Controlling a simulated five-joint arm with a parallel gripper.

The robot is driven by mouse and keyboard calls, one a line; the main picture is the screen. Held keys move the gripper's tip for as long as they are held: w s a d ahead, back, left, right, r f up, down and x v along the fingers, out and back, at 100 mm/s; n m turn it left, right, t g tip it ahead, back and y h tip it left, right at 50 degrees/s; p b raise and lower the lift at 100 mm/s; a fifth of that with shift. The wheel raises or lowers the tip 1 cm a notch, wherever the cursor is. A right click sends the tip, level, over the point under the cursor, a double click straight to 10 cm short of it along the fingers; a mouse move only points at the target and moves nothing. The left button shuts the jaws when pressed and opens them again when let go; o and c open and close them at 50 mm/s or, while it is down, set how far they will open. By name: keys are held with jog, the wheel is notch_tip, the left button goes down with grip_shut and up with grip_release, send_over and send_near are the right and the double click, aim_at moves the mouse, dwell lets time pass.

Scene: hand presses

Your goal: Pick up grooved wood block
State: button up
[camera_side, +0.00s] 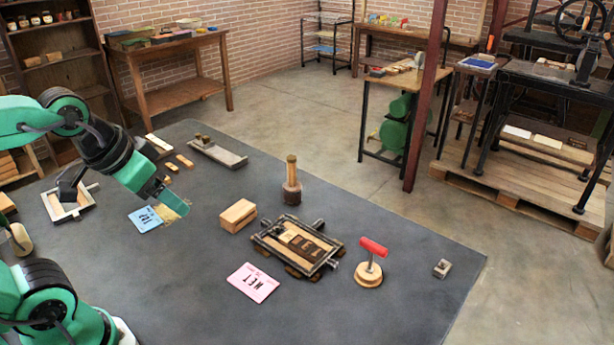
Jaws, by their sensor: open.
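The grooved wood block (238,216) is a light brown block with a dark line along its side. It lies on the dark table (390,240) near the middle of the view. My gripper (174,203) is green and hangs to the left of the block, apart from it. It is open and holds nothing that I can see. Its far finger is partly hidden by the near one.
A blue printed card (145,219) shows beside my gripper. The table's front right is mostly clear.

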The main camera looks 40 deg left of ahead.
jog(key=shift+w, duration=0.1)
jog(key=n+g, duration=0.1)
jog(key=g, duration=0.4)
send_over(238, 211)
notch_tip(238, 211, down, 15)
jog(key=shift+d+f, duration=0.1)
jog(key=shift+f, duration=0.05)
jog(key=shift+f+g, duration=0.3)
jog(key=shift+f, duration=1.4)
jog(key=shift+f, duration=0.1)
